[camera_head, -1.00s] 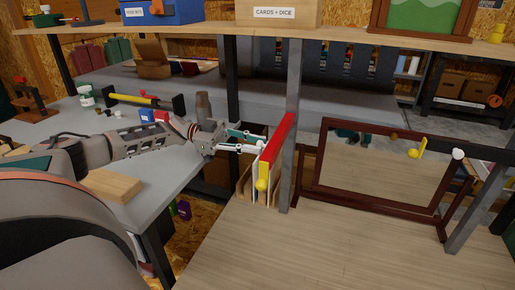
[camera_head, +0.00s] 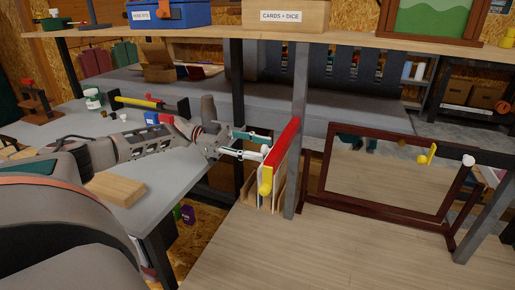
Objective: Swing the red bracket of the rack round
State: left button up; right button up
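The red bracket (camera_head: 282,142) is a long bar with a yellow end (camera_head: 265,183). It sits at the grey upright post of the rack (camera_head: 299,130) and points toward the front, above a wooden holder with white sheets. My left gripper (camera_head: 266,146) comes in from the left. Its fingers are spread apart and their tips are at the left side of the red bracket. I cannot tell whether they touch it. My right gripper is not in view.
A framed mirror (camera_head: 385,188) stands right of the post, with a yellow peg (camera_head: 432,154) near it. A shelf above holds a "cards + dice" box (camera_head: 286,17). A wood block (camera_head: 115,188) lies on the grey table. The plank bench top (camera_head: 330,250) is clear in front.

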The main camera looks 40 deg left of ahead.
pick_arm(q)
jog(key=v, duration=1.2)
dwell(0.5)
